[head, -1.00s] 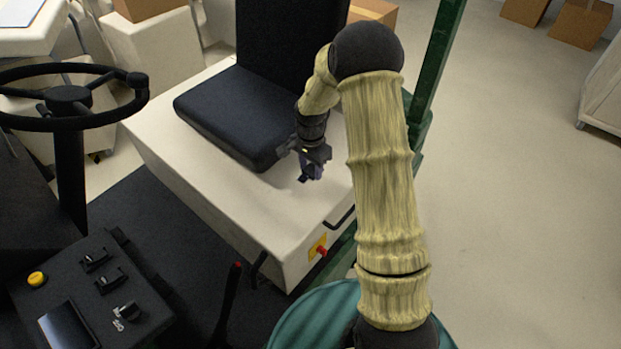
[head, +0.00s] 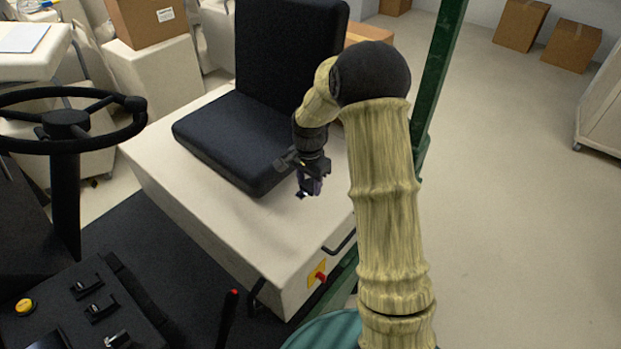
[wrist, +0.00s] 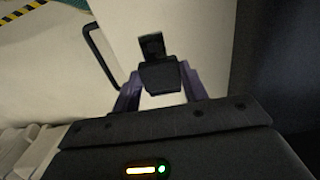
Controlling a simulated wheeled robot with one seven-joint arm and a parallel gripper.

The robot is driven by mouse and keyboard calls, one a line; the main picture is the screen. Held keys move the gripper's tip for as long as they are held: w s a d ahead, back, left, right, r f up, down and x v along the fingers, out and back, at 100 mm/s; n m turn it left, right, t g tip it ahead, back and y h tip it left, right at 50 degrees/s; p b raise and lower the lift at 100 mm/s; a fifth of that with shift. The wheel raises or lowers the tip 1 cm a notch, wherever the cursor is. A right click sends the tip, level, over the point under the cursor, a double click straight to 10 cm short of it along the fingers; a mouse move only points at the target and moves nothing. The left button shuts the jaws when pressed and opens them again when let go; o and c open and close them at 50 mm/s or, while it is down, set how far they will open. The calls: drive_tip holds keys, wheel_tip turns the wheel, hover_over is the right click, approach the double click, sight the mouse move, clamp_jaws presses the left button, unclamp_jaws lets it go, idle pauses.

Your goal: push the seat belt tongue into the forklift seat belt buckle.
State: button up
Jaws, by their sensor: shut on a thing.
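My gripper (head: 309,187) is above the pale seat base, beside the front right corner of the black seat (head: 240,140). In the wrist view my gripper (wrist: 160,72) has its two purple fingers shut on the seat belt tongue (wrist: 159,78). The tongue has a dark, wide body between the fingers and a narrower dark plate with a small light mark beyond the fingertips. In the head view the tongue is too small and dark to tell from the fingers. I cannot make out the seat belt buckle in either view. No contact between the tongue and another thing is clear.
The pale seat base (head: 215,235) has a black handle (head: 340,243) and a red knob (head: 320,276) on its side. A green post (head: 437,90) stands right of the seat. The steering wheel (head: 65,120) is at left. Open floor (head: 510,220) lies at right.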

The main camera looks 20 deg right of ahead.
drive_tip(key=s+f+n, duration=0.1)
drive_tip(key=f+n, duration=0.1)
drive_tip(key=n, duration=0.1)
drive_tip(key=s+f+n, duration=0.1)
drive_tip(key=n, duration=0.2)
drive_tip(key=s+f+n, duration=0.1)
drive_tip(key=f+n, duration=0.1)
drive_tip(key=shift+s+a+f+n, duration=0.15)
drive_tip(key=shift+s+f+n, duration=0.15)
drive_tip(key=shift+n, duration=0.1)
drive_tip(key=shift+s+f+n, duration=0.4)
drive_tip(key=shift+f+n, duration=0.2)
drive_tip(key=shift+n, duration=0.5)
drive_tip(key=shift+a, duration=0.1)
